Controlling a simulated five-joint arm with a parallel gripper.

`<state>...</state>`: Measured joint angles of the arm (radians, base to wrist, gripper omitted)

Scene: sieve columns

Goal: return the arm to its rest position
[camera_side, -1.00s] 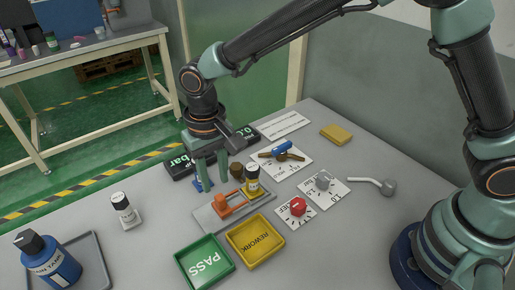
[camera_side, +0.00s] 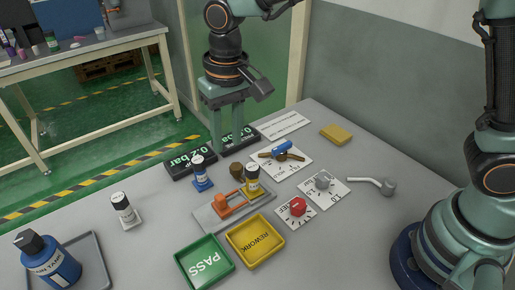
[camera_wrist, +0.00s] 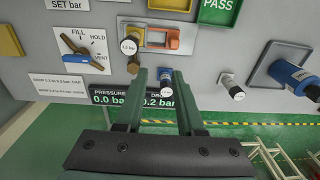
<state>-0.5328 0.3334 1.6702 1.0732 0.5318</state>
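My gripper (camera_side: 228,142) hangs above the back of the grey table, near the pressure readouts. In the wrist view my gripper (camera_wrist: 159,74) shows two fingers apart with a clear gap and nothing held. A small vial with a white cap and blue base (camera_side: 201,174) stands upright on the table, in front of and below the fingers. In the wrist view this blue-based vial (camera_wrist: 166,91) shows between the fingers, beyond them and apart.
An orange clamp fixture (camera_side: 232,206) holds a yellow vial (camera_side: 252,182). PASS (camera_side: 205,262) and REWORK (camera_side: 256,240) trays lie in front. Valve panels with a blue handle (camera_side: 282,148) and red knob (camera_side: 297,207) are to the right. A white vial (camera_side: 124,210) and blue bottle (camera_side: 52,262) stand left.

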